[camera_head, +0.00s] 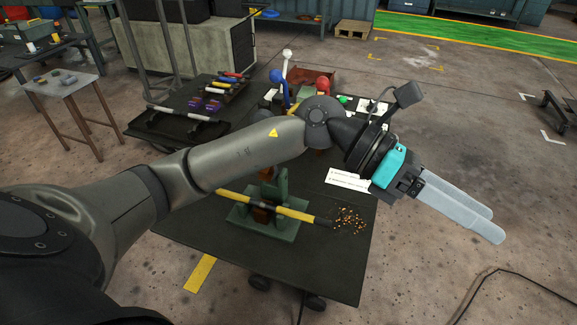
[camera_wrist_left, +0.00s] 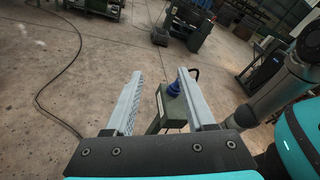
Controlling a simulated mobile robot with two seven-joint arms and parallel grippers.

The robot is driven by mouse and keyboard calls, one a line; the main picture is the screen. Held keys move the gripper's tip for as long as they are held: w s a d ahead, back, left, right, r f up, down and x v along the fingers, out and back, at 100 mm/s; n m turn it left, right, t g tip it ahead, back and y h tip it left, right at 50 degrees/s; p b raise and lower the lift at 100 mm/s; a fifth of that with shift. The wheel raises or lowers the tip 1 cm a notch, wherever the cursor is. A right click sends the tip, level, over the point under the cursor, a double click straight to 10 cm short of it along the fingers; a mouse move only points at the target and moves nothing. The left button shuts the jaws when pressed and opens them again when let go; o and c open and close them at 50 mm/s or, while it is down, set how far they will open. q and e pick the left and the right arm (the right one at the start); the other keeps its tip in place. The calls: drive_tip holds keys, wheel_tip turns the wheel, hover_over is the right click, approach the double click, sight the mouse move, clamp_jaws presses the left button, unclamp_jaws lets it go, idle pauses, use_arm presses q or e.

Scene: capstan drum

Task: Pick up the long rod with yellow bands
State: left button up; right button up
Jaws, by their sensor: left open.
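The long rod with yellow bands (camera_head: 296,213) lies across a green stand (camera_head: 262,222) on the dark table, in the lower middle of the head view. Its dark right end sticks out past the stand, and my left arm passes in front of the area just behind it. My left gripper (camera_head: 494,226) is out to the right of the table, well away from the rod, with nothing held. In the left wrist view the two pale fingers of this gripper (camera_wrist_left: 160,73) are apart. The rod is not seen in that view. My right gripper is not in view.
Small orange bits (camera_head: 350,221) lie by the rod's right end. White paper labels (camera_head: 347,178), a red box (camera_head: 312,77) and coloured knobs are on the table behind my arm. A black cable (camera_head: 500,272) lies on the floor. Floor right of the table is mostly clear.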

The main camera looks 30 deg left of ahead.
use_arm(q)
drive_tip(key=w+a+f+m+y, duration=0.1)
drive_tip(key=a+f+m+y, duration=0.1)
drive_tip(key=a+f+y, duration=0.45)
drive_tip(key=y+b, duration=0.2)
drive_tip(key=y, duration=0.7)
hover_over(292, 211)
drive_tip(key=shift+m, duration=0.3)
wheel_tip(292, 211, down, 10)
drive_tip(key=shift+s+d+r, duration=0.1)
drive_tip(key=shift+r, duration=0.05)
drive_tip(key=shift+a+f, duration=0.2)
drive_tip(key=shift+f, duration=2.6)
clamp_jaws()
drive_tip(key=shift+r, duration=0.1)
